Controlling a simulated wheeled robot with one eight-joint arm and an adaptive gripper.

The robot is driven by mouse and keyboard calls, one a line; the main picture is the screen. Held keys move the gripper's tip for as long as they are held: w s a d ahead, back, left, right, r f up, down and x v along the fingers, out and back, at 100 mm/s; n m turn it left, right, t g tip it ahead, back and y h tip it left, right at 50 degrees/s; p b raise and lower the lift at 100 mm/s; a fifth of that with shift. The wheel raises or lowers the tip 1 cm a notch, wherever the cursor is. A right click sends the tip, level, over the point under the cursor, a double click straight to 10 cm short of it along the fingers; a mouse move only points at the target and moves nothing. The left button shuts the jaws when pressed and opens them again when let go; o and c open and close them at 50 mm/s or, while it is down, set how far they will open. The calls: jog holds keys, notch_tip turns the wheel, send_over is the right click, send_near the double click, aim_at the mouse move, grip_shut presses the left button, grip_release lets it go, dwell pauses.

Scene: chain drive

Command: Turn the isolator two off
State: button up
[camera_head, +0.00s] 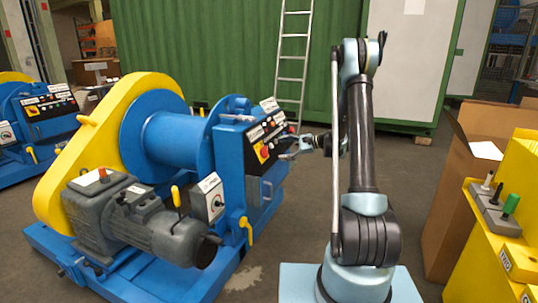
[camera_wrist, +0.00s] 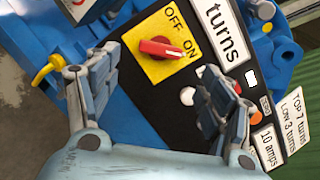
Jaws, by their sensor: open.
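A red rotary knob (camera_wrist: 160,48) sits on a yellow plate (camera_wrist: 152,70) marked OFF and ON, on a black panel in the wrist view. Its pointed end is turned toward ON. The plate also shows in the head view (camera_head: 263,153), on the front of a blue winch machine. My gripper (camera_wrist: 165,82) is open and empty, facing the panel, with the knob between and beyond its fingers. In the head view my gripper (camera_head: 291,151) is just right of that panel. No label reading isolator two is legible, so I cannot tell whether this knob is it.
A grey switch box (camera_head: 208,198) is on the winch's near side, behind a motor (camera_head: 155,222). Yellow levers (camera_head: 246,230) stick out nearby. A similar machine (camera_head: 35,120) stands at left. A cardboard box (camera_head: 455,190) and yellow stand (camera_head: 480,255) are at right.

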aim_at(265, 152)
jog(key=x, duration=0.8)
jog(key=shift+a+f, duration=0.1)
jog(key=c, duration=1.1)
